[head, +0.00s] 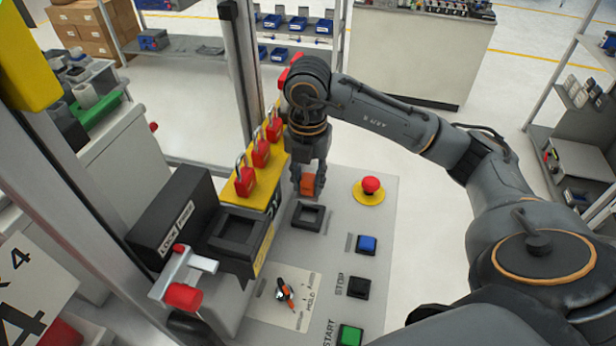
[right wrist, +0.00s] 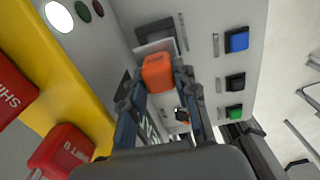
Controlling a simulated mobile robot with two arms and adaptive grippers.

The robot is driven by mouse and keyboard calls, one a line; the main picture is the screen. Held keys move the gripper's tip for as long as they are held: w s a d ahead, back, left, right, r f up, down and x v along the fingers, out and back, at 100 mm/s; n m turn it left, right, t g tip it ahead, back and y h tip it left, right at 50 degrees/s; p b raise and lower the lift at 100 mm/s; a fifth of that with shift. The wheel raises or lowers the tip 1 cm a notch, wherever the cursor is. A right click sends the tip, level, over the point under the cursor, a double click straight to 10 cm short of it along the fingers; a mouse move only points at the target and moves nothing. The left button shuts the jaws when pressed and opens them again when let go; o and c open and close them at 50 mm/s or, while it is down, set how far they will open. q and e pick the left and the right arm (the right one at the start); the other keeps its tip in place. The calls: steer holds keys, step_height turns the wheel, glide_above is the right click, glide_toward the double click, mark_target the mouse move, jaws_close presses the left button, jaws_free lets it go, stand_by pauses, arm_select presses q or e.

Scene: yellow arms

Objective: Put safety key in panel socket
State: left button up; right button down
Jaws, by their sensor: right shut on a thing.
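The orange safety key (head: 307,184) is held between the fingertips of my right gripper (head: 308,178), which is shut on it. The key is above the grey control panel, just behind the square black panel socket (head: 309,216) in the head view. The socket's dark frame looks empty there. In the right wrist view the orange key (right wrist: 157,72) sits between the two fingers and partly covers a dark-framed recess (right wrist: 154,30). Whether the key touches the panel cannot be told. My left gripper is not in view.
A red emergency button (head: 370,186) is right of the socket. Blue (head: 367,243), black (head: 359,287) and green (head: 350,335) buttons line the panel's right side. Red padlocks (head: 261,152) stand on a yellow rack left of my gripper. A rotary switch (head: 285,292) is nearer.

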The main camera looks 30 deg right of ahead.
mark_target(308, 200)
steer(key=shift+f+b, duration=0.35)
steer(key=shift+f, duration=0.3)
steer(key=shift+f+b, duration=0.35)
steer(key=shift+f, duration=0.15)
steer(key=shift+f+b, duration=0.75)
steer(key=shift+f, duration=0.25)
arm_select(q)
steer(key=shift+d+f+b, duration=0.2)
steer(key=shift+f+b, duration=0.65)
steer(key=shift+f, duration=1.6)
arm_select(e)
steer(key=shift+f, duration=1.1)
steer(key=c, duration=0.9)
jaws_free()
steer(key=shift+c, duration=0.2)
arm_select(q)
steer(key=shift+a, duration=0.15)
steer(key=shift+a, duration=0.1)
arm_select(e)
steer(key=shift+r, duration=0.1)
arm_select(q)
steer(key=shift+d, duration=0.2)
arm_select(e)
steer(key=shift+r, duration=3.95)
